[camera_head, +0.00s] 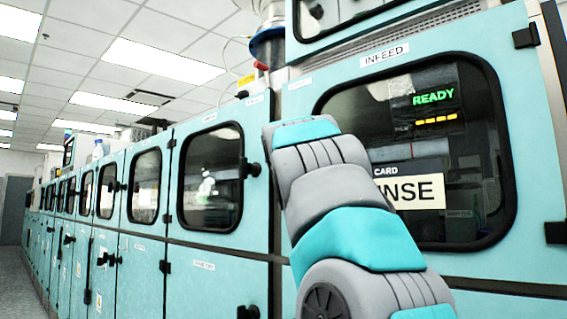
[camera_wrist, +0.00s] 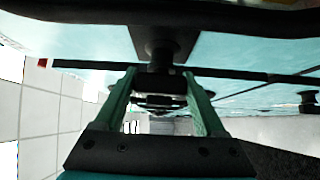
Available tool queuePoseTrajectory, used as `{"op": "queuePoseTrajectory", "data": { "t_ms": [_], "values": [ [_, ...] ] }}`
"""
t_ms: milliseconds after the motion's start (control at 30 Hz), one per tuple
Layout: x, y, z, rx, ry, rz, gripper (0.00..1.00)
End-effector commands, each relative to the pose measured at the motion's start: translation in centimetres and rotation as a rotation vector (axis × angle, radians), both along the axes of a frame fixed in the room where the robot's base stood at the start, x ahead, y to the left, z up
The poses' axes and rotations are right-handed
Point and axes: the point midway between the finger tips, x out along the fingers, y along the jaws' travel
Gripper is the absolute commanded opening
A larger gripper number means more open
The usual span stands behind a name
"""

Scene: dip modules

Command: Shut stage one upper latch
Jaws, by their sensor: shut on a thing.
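In the wrist view, my gripper (camera_wrist: 160,80) has two green fingers, one on each side of a black latch (camera_wrist: 160,48) on a teal door panel. The fingers are closed on the latch's dark block, below its flared stem. In the head view my grey and teal arm covers part of the infeed door (camera_head: 500,268), and my gripper is hidden behind it. Another black latch (camera_head: 252,170) shows at the right edge of the neighbouring windowed door (camera_head: 180,225). I cannot read a stage one label.
A row of teal cabinets with windows and black latches runs away to the left. A lower black knob (camera_head: 247,312) stands near my arm. An open aisle lies at far left.

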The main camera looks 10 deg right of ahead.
Motion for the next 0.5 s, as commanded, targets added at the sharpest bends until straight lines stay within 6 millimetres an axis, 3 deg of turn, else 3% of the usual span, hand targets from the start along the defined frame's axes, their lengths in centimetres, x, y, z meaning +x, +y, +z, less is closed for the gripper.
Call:
{"op": "queuePoseTrajectory", "data": {
  "t_ms": [500],
  "values": [
    [0.04,0.11,-0.12,-0.037,0.053,0.001,0.17]
  ]
}}
